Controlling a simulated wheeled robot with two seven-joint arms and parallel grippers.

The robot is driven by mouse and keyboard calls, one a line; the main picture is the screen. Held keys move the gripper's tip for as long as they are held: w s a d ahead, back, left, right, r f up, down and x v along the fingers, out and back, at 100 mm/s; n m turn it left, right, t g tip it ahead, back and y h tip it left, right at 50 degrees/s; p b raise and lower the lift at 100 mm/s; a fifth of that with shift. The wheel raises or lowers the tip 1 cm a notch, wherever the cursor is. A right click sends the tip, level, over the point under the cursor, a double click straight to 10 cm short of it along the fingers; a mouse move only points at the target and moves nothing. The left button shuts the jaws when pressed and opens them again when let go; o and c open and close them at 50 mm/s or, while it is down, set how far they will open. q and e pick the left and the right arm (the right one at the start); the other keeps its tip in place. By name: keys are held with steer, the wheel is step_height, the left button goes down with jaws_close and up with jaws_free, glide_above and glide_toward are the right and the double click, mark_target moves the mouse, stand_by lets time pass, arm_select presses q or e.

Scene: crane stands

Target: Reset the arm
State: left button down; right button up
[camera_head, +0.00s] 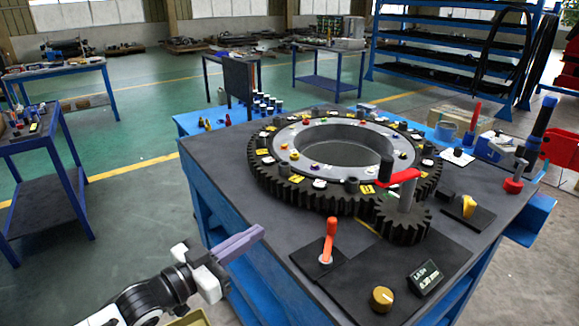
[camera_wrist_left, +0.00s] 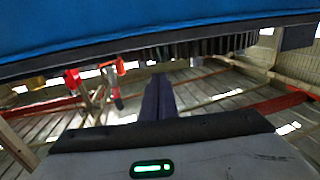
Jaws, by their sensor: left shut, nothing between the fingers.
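My left gripper (camera_head: 240,243) comes in from the lower left in the head view. Its two long grey fingers lie together, shut and empty, pointing right and slightly up. It is beside the left side of the dark-topped workbench (camera_head: 222,170), apart from the things on it. In the left wrist view the shut fingers (camera_wrist_left: 158,100) show in the middle, below a blue panel edge. My right gripper is in neither view.
The bench carries a large dark gear ring (camera_head: 300,195), a small gear (camera_head: 404,222) with a red crank (camera_head: 398,178), an orange lever (camera_head: 329,240), a yellow knob (camera_head: 382,299) and a small display (camera_head: 425,277). Blue tables stand at the left.

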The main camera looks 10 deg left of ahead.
arm_select(q)
steer(key=s+a+f+n+g+y, duration=0.2)
steer(key=s+f+n+g+y, duration=0.3)
steer(key=s+f, duration=2.3)
steer(key=f+g+y, duration=0.1)
steer(key=y, duration=0.2)
steer(key=shift+f, duration=0.15)
steer(key=shift+s, duration=0.1)
